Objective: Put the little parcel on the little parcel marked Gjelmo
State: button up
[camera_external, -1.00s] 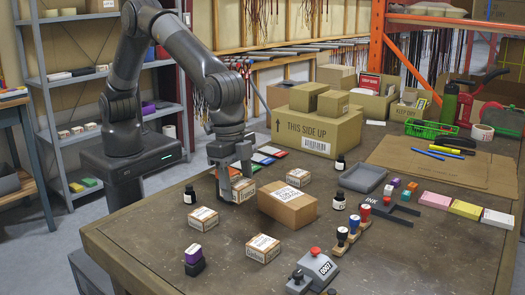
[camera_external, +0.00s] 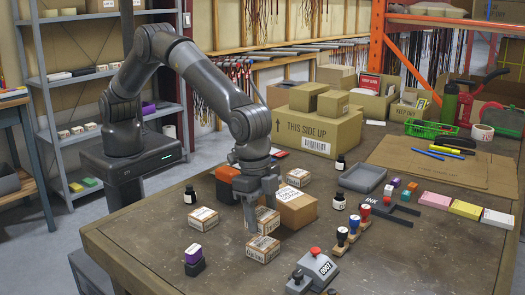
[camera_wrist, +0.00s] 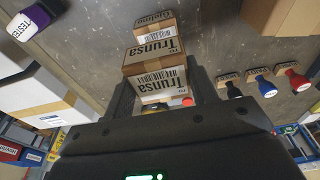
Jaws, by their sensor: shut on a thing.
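My gripper (camera_external: 262,220) is shut on a little parcel (camera_external: 268,218), a brown carton with a white printed label. In the wrist view this parcel (camera_wrist: 155,68) reads "Trunsa" and sits between the two fingers. The little parcel marked Gjelmo (camera_wrist: 153,20) shows just beyond it in the wrist view, partly covered by it.
A larger brown parcel (camera_external: 297,212) stands close right of my gripper. Another little parcel (camera_external: 203,219) lies to the left. A purple stamp (camera_external: 193,254), handled stamps (camera_external: 353,226) and a grey numbering device (camera_external: 318,268) stand around.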

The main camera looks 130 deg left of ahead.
aim_at(263, 230)
jog(key=shift+w+a+f, duration=0.1)
jog(key=shift+f, duration=1.95)
jog(key=shift+f, duration=0.2)
jog(key=o, duration=1)
jog(key=shift+r, duration=0.1)
